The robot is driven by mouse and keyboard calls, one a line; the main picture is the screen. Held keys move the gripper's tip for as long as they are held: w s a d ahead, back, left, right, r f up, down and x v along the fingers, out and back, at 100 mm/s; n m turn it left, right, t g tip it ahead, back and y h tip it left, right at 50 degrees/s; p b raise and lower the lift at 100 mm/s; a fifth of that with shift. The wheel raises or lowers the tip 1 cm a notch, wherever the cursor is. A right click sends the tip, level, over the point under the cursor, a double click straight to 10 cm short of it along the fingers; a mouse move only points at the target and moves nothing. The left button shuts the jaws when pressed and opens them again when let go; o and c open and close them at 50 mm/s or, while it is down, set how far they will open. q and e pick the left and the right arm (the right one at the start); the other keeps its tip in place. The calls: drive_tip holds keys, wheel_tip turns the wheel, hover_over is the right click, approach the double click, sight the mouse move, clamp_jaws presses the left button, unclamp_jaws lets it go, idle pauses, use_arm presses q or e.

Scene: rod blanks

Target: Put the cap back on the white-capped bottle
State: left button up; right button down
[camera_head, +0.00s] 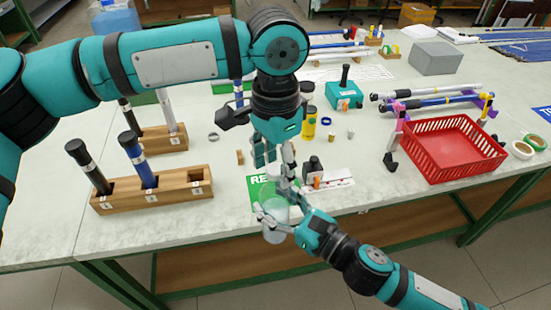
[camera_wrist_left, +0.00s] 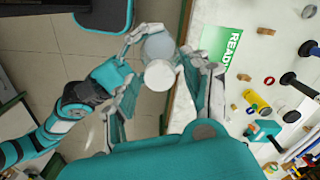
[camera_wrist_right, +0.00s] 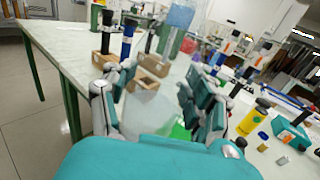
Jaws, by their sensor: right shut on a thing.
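The clear, see-through bottle (camera_head: 274,236) is held upright over the front edge of the table, in the fingers of my right gripper (camera_head: 280,208). In the left wrist view the white cap (camera_wrist_left: 160,76) shows as a round disc in line with the bottle (camera_wrist_left: 157,45); I cannot tell if it is seated. My left gripper (camera_head: 274,155) points down from above the bottle. In the left wrist view its fingers stand apart on both sides of the cap, with gaps. In the right wrist view the bottle is hard to make out.
A green READY card (camera_head: 258,183) lies behind the bottle. A wooden rod rack (camera_head: 165,197) is at left, a red basket (camera_head: 455,175) at right.

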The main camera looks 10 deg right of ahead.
use_arm(q)
clamp_jaws()
drive_tip(key=shift+o, duration=0.9)
unclamp_jaws()
drive_tip(key=shift+r, duration=0.1)
wheel_tip(320, 180, up, 12)
drive_tip(key=shift+w, duration=0.1)
